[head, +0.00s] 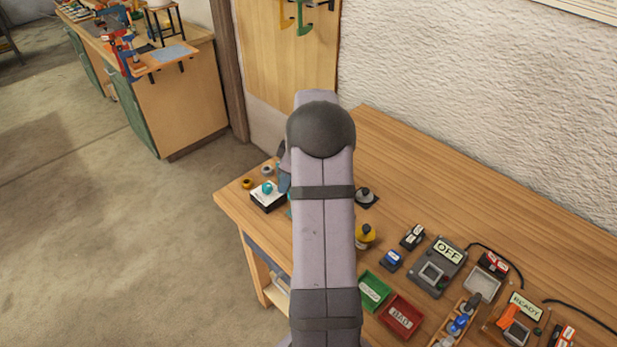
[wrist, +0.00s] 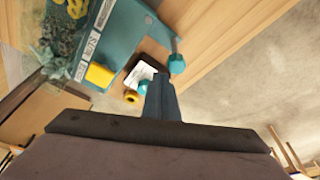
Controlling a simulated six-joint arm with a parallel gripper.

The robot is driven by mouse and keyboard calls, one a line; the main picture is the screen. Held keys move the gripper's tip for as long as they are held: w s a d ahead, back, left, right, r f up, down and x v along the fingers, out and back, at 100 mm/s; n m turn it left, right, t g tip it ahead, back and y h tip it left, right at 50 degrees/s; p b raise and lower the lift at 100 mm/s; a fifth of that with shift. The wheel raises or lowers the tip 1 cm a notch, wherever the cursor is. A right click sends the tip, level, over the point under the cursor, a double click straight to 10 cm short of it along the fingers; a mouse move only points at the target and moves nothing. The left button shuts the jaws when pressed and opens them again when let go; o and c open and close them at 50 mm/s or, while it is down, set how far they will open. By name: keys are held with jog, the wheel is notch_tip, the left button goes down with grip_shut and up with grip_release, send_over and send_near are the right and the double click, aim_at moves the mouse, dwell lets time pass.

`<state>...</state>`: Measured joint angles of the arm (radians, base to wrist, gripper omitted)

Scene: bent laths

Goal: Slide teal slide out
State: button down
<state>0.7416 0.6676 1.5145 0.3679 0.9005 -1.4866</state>
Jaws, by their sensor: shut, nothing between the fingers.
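A small box with a white top and black base (head: 269,199) stands near the table's left corner, with a teal knob (head: 267,187) over it. In the wrist view the box (wrist: 140,74) lies just beyond my gripper, with a round teal piece (wrist: 144,87) close to the fingers and a teal knob with a stem (wrist: 176,64) to the right. I cannot tell which teal part is the slide. My gripper (wrist: 160,80) is shut and empty, and appears apart from these pieces. In the head view my arm hides most of the gripper and the space beside the box.
A large teal panel (wrist: 128,35) with labels and a yellow block (wrist: 100,74) are left in the wrist view. Yellow (head: 247,183) and grey rings (head: 267,170) lie near the box. Green (head: 374,290) and red trays (head: 402,317) stand right of my arm. The table's back is clear.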

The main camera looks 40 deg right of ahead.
jog(key=shift+s, duration=0.3)
dwell(0.4)
jog(key=s+b, duration=0.4)
jog(key=s, duration=0.7)
jog(key=shift+s, duration=0.2)
dwell(2.4)
jog(key=shift+w, duration=0.65)
jog(key=shift+r, duration=0.1)
notch_tip(320, 180, up, 6)
jog(key=p, duration=0.4)
dwell(0.3)
